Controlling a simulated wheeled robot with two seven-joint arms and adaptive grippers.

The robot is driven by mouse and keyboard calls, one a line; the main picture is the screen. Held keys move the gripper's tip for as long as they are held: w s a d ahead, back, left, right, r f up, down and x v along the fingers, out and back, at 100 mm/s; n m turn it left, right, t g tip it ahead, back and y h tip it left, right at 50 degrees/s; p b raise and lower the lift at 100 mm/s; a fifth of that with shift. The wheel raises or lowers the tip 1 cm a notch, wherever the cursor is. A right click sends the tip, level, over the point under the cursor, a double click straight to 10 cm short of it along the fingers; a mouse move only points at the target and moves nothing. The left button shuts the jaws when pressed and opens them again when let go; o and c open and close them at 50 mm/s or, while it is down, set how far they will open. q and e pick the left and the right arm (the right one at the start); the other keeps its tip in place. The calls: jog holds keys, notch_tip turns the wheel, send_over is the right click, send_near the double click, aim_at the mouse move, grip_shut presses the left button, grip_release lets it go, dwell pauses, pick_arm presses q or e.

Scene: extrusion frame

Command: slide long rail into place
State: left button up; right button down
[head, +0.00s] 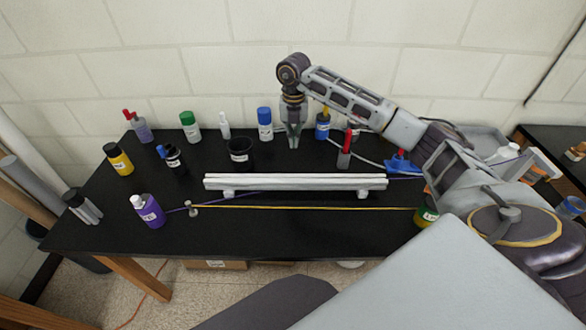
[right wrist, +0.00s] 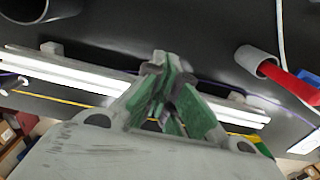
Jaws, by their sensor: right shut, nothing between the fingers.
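The long pale grey rail (head: 295,182) lies left to right across the middle of the black table, on small feet or blocks near its ends. It looks like parallel bars side by side; I cannot tell whether these are separate pieces. My right gripper (head: 293,143) points down behind the rail, apart from it, shut and empty. In the right wrist view my right gripper (right wrist: 163,62) shows green finger pads, and the rail (right wrist: 85,75) passes behind the fingers, which hide its middle. My left gripper is not in view.
A yellow line (head: 300,207) runs in front of the rail from a small post (head: 193,209). A black cup (head: 240,153) and a red-handled tool in a grey holder (head: 345,155) stand behind it. Several bottles stand at the left and back.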

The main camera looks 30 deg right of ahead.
aim_at(294, 181)
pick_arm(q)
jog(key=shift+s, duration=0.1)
pick_arm(e)
jog(key=shift+f, duration=0.15)
notch_tip(294, 181, down, 10)
jog(key=shift+r+p, duration=0.25)
jog(key=shift+p, duration=0.3)
jog(key=shift+s+a+f, duration=0.1)
jog(key=shift+s+f, duration=0.05)
jog(key=shift+s+a+p, duration=0.45)
jog(key=shift+s+a, duration=0.1)
jog(key=shift+s, duration=0.3)
jog(key=shift+s+a, duration=0.35)
jog(key=shift+s, duration=0.25)
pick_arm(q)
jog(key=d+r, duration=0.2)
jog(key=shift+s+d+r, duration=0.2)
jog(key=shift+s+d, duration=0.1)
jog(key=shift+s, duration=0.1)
pick_arm(e)
jog(key=shift+s, duration=0.1)
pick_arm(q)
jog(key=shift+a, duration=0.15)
pick_arm(e)
jog(key=shift+a, duration=0.1)
